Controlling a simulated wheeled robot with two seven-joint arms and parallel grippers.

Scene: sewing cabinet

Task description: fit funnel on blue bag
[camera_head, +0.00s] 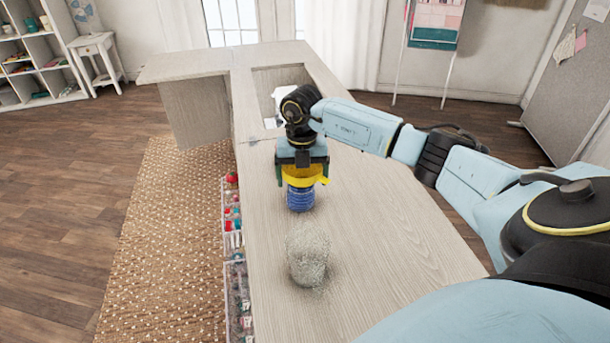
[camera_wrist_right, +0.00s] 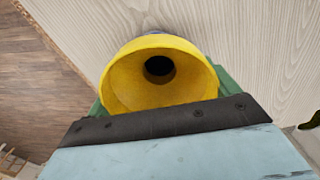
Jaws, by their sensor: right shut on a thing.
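My right gripper (camera_head: 302,160) is shut on a yellow funnel (camera_head: 304,181) above the cabinet top. In the right wrist view the funnel (camera_wrist_right: 120,85) shows its wide mouth and dark inner hole, between the green fingers of the gripper (camera_wrist_right: 160,98). The blue bag (camera_head: 300,199), a ribbed blue shape, is directly below the funnel on the cabinet top. Funnel and bag overlap in the head view; whether the spout is inside the bag is hidden. My left gripper is not in view.
A grey speckled lump (camera_head: 309,257) stands on the cabinet top (camera_head: 390,240), nearer than the bag. A recessed opening (camera_head: 283,78) lies farther back. Clear bins with colourful items (camera_head: 236,250) line the left edge. The top's right side is free.

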